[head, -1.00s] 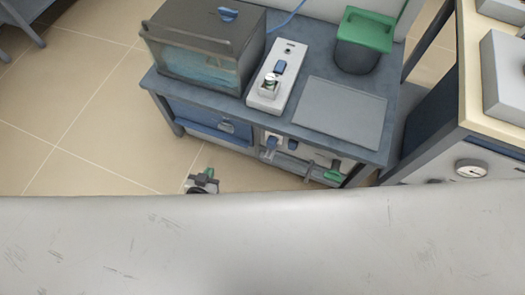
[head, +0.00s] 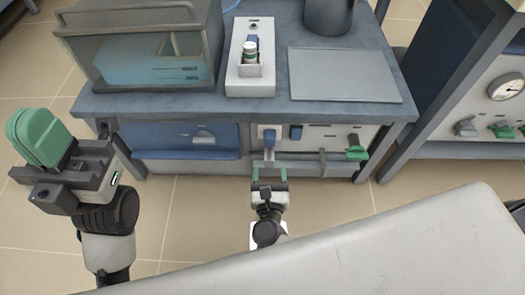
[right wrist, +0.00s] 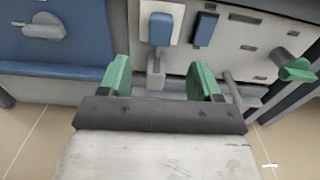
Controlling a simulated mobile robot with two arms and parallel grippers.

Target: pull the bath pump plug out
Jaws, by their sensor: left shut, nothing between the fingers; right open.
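On the bench's front panel, a white plate with a blue rocker (head: 270,133) has a small grey plug-like block (right wrist: 156,72) below it; I take this block for the bath pump plug. My right gripper (head: 269,174) is open in front of the panel, its green fingers pointing at it. In the right wrist view the grey block shows between the open fingers (right wrist: 162,78), towards the left one; whether they reach around it I cannot tell. My left gripper (head: 38,137) is shut and empty, left of the bench. The bath (head: 145,60) with blue water stands on the bench.
A second blue rocker (right wrist: 205,30) and a green-handled valve (head: 356,148) are to the right on the panel. A pipe runs low along it. A blue drawer (head: 190,140) is left. A pale padded surface (head: 400,245) fills the lower right foreground.

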